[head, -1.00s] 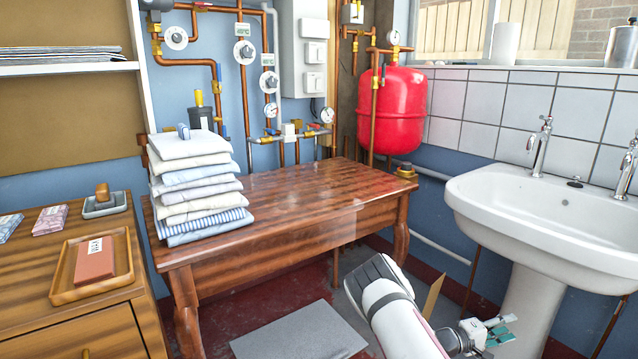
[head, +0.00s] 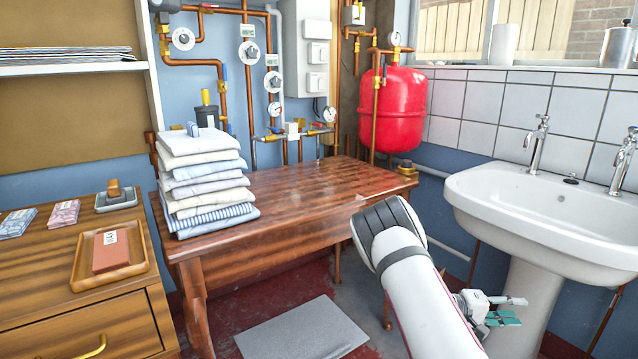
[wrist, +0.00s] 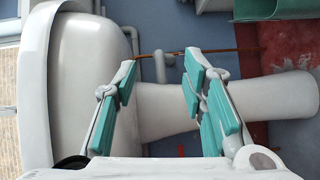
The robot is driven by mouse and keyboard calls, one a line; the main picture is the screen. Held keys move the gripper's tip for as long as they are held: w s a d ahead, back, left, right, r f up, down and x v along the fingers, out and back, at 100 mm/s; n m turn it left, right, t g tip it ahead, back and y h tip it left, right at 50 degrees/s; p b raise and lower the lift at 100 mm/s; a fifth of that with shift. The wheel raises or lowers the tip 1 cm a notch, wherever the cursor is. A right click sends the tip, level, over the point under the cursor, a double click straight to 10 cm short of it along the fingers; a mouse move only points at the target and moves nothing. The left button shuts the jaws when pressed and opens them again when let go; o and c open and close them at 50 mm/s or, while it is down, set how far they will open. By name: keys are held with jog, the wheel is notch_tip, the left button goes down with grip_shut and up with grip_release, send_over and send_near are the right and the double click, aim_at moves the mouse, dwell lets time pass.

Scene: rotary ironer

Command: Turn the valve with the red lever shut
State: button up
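Copper pipework with several small valves is on the blue wall behind the wooden table in the head view. A small red lever (head: 317,124) appears on the low horizontal pipe, beside a round gauge (head: 329,114). It is too small for me to tell its exact angle. A blue lever (head: 275,130) is on the same pipe to its left. My gripper (head: 510,309) is low at the right, in front of the sink pedestal and far from the valves. In the wrist view my gripper (wrist: 158,85) is open, with nothing between its teal-padded fingers.
A wooden table (head: 300,205) with a stack of folded cloths (head: 205,185) stands before the pipes. A red tank (head: 398,110) is right of them. The white sink (head: 540,205) is close to my arm. A grey mat (head: 300,328) lies on the floor.

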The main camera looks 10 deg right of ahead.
jog(key=s+a+r+m+y, duration=0.1)
jog(key=s+a+r+y, duration=0.5)
jog(key=a+r, duration=0.4)
jog(key=s+a+r+m+y, duration=0.2)
jog(key=s+a+r+y, duration=0.2)
jog(key=s+a+r, duration=0.5)
jog(key=s+a+r+n+t+y, duration=0.2)
jog(key=s+a+r+n+y, duration=0.1)
jog(key=s+a, duration=0.75)
jog(key=s+a+r+n+t+y, duration=0.2)
jog(key=s+a+r+n+y, duration=0.15)
jog(key=s+a, duration=0.7)
notch_tip(320, 180, up, 30)
jog(key=w+t+p, duration=0.2)
jog(key=t+p, duration=0.2)
jog(key=p, duration=2.5)
jog(key=shift+a+r+p, duration=0.2)
jog(key=shift+p, duration=0.15)
